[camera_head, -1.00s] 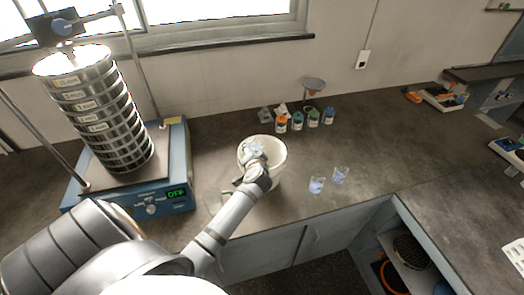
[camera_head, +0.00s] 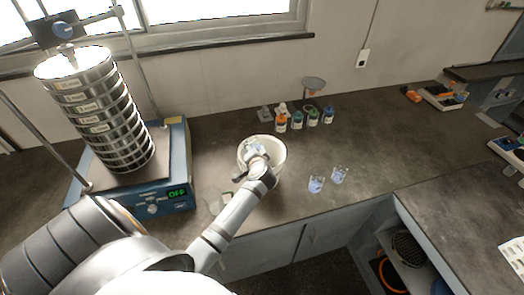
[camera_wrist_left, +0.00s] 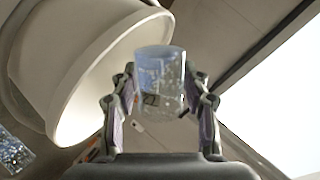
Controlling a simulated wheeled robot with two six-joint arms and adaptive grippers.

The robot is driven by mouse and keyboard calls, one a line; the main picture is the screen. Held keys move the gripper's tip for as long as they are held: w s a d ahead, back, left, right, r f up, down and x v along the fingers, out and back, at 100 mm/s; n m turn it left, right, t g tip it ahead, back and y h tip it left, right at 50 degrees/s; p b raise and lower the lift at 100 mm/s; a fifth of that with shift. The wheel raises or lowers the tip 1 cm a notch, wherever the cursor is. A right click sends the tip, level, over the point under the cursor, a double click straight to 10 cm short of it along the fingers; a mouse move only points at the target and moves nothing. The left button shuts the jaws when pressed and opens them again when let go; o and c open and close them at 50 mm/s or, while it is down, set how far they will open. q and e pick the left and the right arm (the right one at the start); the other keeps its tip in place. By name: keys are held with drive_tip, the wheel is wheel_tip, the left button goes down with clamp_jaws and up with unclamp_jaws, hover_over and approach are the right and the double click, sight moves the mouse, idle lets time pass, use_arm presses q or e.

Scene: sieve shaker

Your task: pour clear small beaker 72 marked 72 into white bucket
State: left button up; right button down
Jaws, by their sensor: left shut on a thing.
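My left gripper (camera_head: 258,157) is shut on a clear small beaker (camera_wrist_left: 160,80), which sits between the two fingers in the left wrist view. The number on the beaker is not readable. In the head view the gripper and beaker are over the mouth of the white bucket (camera_head: 277,168), partly covering its opening. The bucket also fills the upper left of the left wrist view (camera_wrist_left: 85,85). The inside of the bucket and any flow from the beaker cannot be made out. My right gripper is not in view.
Two clear beakers with bluish contents (camera_head: 316,184) (camera_head: 340,175) stand right of the bucket. Several small bottles (camera_head: 297,121) and a funnel stand (camera_head: 313,84) are behind. The sieve shaker (camera_head: 125,165) stands left, showing OFF.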

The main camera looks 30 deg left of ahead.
use_arm(q)
drive_tip(key=shift+s+r, duration=0.1)
drive_tip(key=shift+r, duration=0.1)
drive_tip(key=shift+w+m+p, duration=0.2)
drive_tip(key=shift+m+p, duration=0.1)
drive_tip(key=shift+s, duration=0.1)
drive_tip(key=shift+s+r, duration=0.1)
drive_tip(key=shift+w+g, duration=0.2)
drive_tip(key=shift+g, duration=0.1)
drive_tip(key=shift+s+d+r, duration=0.1)
drive_tip(key=shift+s, duration=0.1)
drive_tip(key=shift+w, duration=0.25)
